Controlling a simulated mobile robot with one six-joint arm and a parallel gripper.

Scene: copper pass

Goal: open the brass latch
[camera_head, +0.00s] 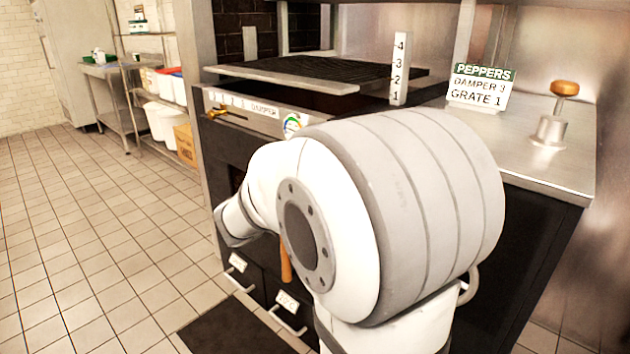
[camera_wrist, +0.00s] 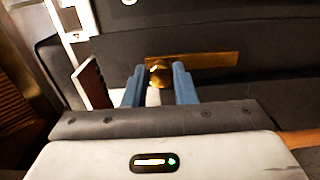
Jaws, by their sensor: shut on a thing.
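The brass latch shows in the wrist view as a flat brass plate (camera_wrist: 212,60) on a dark panel, with a rounded brass knob (camera_wrist: 159,70) at its left part. My gripper (camera_wrist: 160,82) has its two blue fingers on either side of the knob and is shut on it. A pale patch shows between the fingers below the knob. In the head view my own arm covers the middle of the dark oven front, so the latch and my gripper are hidden there.
A brass damper lever (camera_head: 226,116) sits at the upper left of the oven front. Drawers with metal handles (camera_head: 290,322) are below. A PEPPERS sign (camera_head: 480,87) and a knobbed metal press (camera_head: 552,118) stand on the counter. Tiled floor (camera_head: 95,235) at left is clear.

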